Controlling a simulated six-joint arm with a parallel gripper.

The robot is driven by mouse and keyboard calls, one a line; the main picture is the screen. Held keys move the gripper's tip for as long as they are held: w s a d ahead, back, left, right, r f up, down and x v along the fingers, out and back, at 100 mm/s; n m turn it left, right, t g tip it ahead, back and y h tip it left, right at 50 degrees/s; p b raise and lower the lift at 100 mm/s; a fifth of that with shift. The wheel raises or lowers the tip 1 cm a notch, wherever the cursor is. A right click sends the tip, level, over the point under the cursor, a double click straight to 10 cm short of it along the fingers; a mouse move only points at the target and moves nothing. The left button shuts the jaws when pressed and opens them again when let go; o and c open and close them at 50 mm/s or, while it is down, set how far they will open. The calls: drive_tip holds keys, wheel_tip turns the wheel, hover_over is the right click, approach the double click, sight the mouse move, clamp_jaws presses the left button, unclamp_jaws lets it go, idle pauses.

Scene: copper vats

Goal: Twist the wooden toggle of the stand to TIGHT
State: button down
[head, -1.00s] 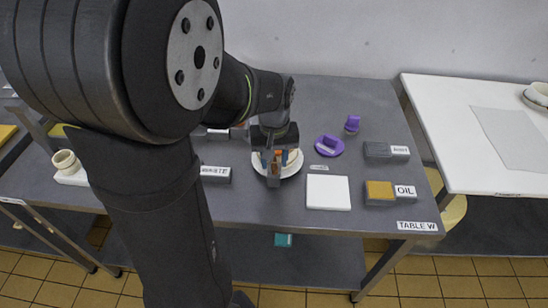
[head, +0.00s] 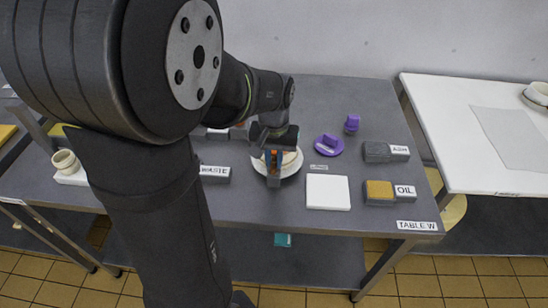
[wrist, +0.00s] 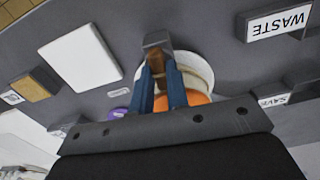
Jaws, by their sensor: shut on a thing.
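My gripper (head: 273,163) points down at the grey stand (head: 273,181) at the front of the white dish. In the wrist view its two blue fingers (wrist: 161,78) are shut on the brown wooden toggle (wrist: 157,62). The grey top of the stand (wrist: 157,40) shows just beyond the fingertips. The fingers cover much of the toggle, and I see no TIGHT mark, so its setting cannot be read.
The white dish (head: 291,169) is close behind the stand. A white square tile (head: 328,192), a purple lid (head: 328,146) and an OIL block (head: 380,191) lie to the right. A WASTE block (head: 214,172) is to the left. The table's front edge is near.

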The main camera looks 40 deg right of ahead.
sight(274, 162)
drive_tip(key=m, duration=0.5)
drive_tip(key=shift+m, duration=0.3)
idle(0.4)
drive_tip(key=c, duration=1.4)
unclamp_jaws()
wheel_tip(274, 162, up, 18)
drive_tip(key=shift+f, duration=0.25)
drive_tip(key=shift+f, duration=0.1)
wheel_tip(274, 162, down, 17)
drive_tip(key=shift+f, duration=0.15)
